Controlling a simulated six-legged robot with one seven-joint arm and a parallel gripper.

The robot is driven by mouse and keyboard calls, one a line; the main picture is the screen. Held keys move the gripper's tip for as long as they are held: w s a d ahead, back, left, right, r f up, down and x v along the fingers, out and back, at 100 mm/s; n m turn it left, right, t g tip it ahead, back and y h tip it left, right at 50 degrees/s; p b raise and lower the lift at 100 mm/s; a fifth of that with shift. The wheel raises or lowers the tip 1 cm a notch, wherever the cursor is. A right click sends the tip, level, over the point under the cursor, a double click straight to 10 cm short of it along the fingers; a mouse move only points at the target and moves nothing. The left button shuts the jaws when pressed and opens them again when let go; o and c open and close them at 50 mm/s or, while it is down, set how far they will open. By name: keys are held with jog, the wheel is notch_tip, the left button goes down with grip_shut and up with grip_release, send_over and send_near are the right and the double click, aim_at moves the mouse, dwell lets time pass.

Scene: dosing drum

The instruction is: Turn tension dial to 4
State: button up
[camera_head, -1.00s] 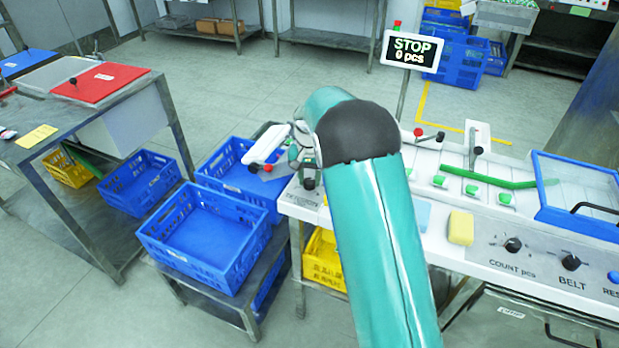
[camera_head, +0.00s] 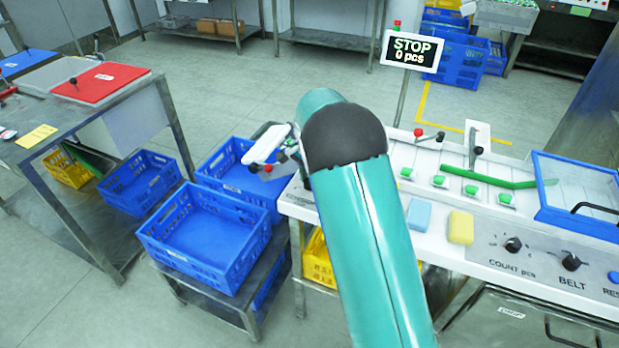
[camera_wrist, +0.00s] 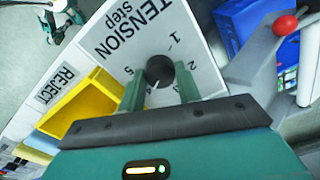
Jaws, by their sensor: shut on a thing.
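The tension dial (camera_wrist: 159,66) is a dark round knob on a white plate (camera_wrist: 118,48) marked "TENSION step" in the wrist view. I cannot make out which number the knob points to. In the head view my teal arm hides the dial and the fingers.
A yellow bin (camera_wrist: 82,103) beside a "REJECT" label (camera_wrist: 57,85) lies left of the plate in the wrist view. A red-balled lever (camera_wrist: 285,25) stands at right. Blue crates (camera_head: 205,237) stand left of the machine; a sign (camera_head: 411,50) reads "STOP 0 pcs".

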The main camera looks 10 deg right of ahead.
jog(key=shift+r, duration=0.1)
jog(key=o, duration=1)
jog(key=shift+c, duration=0.2)
notch_tip(320, 180, up, 14)
